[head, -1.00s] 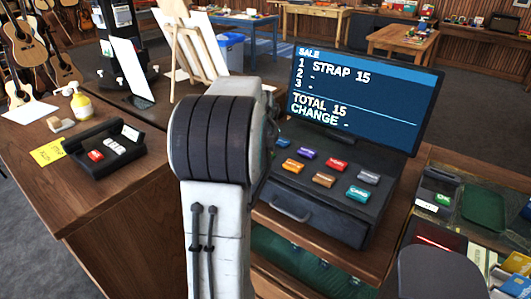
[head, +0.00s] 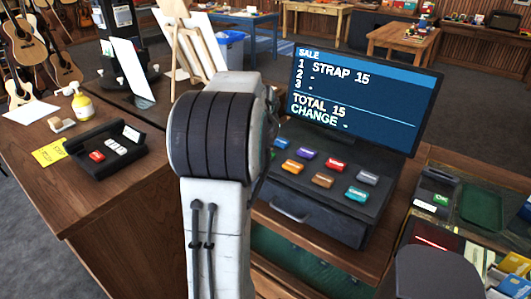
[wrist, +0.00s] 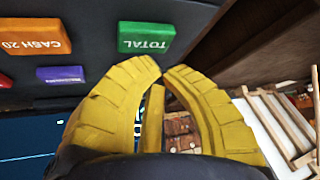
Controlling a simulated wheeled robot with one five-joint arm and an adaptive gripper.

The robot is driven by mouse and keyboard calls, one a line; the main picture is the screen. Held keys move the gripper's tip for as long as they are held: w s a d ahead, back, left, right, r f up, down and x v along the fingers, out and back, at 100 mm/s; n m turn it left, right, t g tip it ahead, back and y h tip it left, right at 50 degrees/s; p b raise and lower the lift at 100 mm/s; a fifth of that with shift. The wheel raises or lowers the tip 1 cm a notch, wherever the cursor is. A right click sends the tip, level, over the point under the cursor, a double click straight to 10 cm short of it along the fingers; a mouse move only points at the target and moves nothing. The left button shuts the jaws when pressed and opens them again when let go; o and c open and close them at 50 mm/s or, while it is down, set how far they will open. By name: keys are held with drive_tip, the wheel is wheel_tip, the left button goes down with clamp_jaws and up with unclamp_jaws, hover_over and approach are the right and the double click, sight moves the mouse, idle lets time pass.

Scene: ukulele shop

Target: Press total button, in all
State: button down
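The green TOTAL button (wrist: 146,38) shows upside down in the wrist view, on the dark key panel beside the orange CASH 20 button (wrist: 36,36). My gripper (wrist: 163,72) has yellow ribbed fingers with their tips brought together and nothing between them. The tips are just below the TOTAL button in the wrist view; I cannot tell if they touch it. In the head view my arm hides the gripper and the TOTAL button. The register display (head: 361,98) reads STRAP 15, TOTAL 15, CHANGE blank.
Other coloured keys, such as a red one (head: 335,165) and a teal one (head: 357,194), sit on the register (head: 320,213). A card terminal (head: 434,195) stands at right. A black tray (head: 104,148) lies on the left counter.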

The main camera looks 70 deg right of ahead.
drive_tip(key=shift+r+p, duration=1.85)
drive_tip(key=shift+r, duration=0.65)
drive_tip(key=a+f+y, duration=0.1)
drive_tip(key=a+f, duration=0.1)
drive_tip(key=s+a+f+y, duration=0.1)
drive_tip(key=a+f, duration=0.1)
drive_tip(key=a, duration=0.1)
drive_tip(key=a+f+y, duration=0.1)
drive_tip(key=a+f, duration=0.2)
drive_tip(key=shift+s+g+y, duration=0.3)
drive_tip(key=shift+s+g, duration=0.05)
drive_tip(key=shift+g, duration=0.05)
drive_tip(key=w+a+r+n+t+y, duration=0.1)
drive_tip(key=a+n, duration=0.4)
drive_tip(key=a, duration=0.8)
drive_tip(key=w+a+r+n+t+y, duration=0.1)
drive_tip(key=w+a+n, duration=0.3)
drive_tip(key=a, duration=1)
drive_tip(key=w+a+r+n+t+y, duration=0.1)
drive_tip(key=w+a+n, duration=0.2)
drive_tip(key=a, duration=1.1)
drive_tip(key=shift+w+a+r+n+y, duration=0.15)
drive_tip(key=shift+w+a+n+y, duration=0.15)
drive_tip(key=shift+n, duration=1.4)
